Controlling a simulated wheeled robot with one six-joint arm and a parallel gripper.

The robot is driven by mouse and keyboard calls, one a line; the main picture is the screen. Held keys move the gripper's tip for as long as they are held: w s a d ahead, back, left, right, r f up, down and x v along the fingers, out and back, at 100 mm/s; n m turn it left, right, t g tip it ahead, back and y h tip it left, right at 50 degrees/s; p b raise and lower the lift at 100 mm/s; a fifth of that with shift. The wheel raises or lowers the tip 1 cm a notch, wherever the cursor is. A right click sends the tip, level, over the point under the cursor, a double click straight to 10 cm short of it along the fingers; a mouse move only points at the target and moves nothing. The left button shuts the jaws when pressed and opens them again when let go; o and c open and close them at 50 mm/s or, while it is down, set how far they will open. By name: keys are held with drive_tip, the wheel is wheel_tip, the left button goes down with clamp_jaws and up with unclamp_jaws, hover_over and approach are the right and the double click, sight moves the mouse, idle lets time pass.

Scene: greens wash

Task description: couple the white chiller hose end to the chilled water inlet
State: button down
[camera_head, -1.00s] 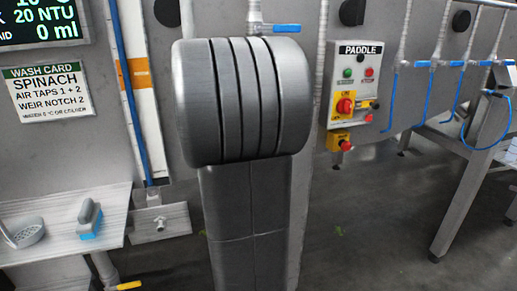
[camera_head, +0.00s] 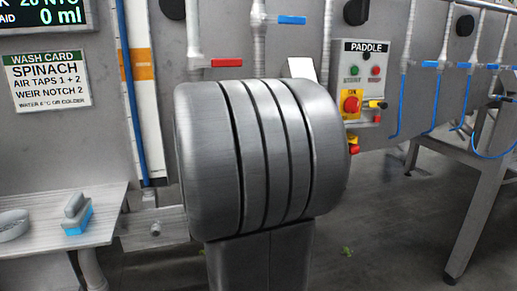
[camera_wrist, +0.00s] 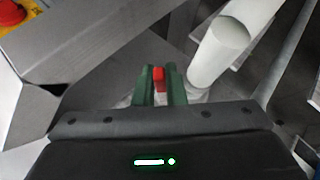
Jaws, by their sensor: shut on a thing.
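My gripper (camera_wrist: 160,90) shows in the wrist view with two green fingers. They are shut on a small red thing (camera_wrist: 159,77); I cannot tell whether it belongs to the white chiller hose end. A thick white cylinder (camera_wrist: 222,48) with a flat round end is just right of the fingers; I cannot tell whether it is a hose or a pipe. In the head view my arm hides the gripper. I cannot make out the chilled water inlet for certain in either view.
The head view shows a red-handled valve (camera_head: 213,62), a blue-handled valve (camera_head: 291,20), and the PADDLE control box (camera_head: 365,80). Blue hoses (camera_head: 397,105) hang at the right. A side shelf (camera_head: 100,215) holds a brush (camera_head: 77,215). A grey metal edge (camera_wrist: 95,50) is near the gripper.

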idle(0.3)
drive_tip(key=c, duration=1.5)
unclamp_jaws()
drive_tip(key=shift+f, duration=0.1)
drive_tip(key=shift+p, duration=0.35)
drive_tip(key=p, duration=0.2)
drive_tip(key=r+n+p, duration=0.1)
drive_tip(key=p, duration=0.1)
drive_tip(key=n+g+y+p, duration=0.1)
drive_tip(key=p, duration=0.1)
drive_tip(key=shift+w+d+r, duration=0.2)
drive_tip(key=shift+w+d, duration=0.05)
drive_tip(key=shift+d, duration=0.05)
drive_tip(key=s+r+n+p, duration=0.1)
drive_tip(key=s+r+p, duration=0.1)
drive_tip(key=r, duration=0.2)
drive_tip(key=s+a+r+n+g+p, duration=0.1)
drive_tip(key=s+r+p, duration=0.1)
drive_tip(key=r, duration=0.2)
drive_tip(key=s+a+r+n+p, duration=0.1)
drive_tip(key=s+r+p, duration=0.1)
drive_tip(key=r, duration=0.2)
drive_tip(key=shift+a+y+p, duration=0.2)
drive_tip(key=shift+y+p, duration=0.1)
drive_tip(key=shift+y, duration=0.1)
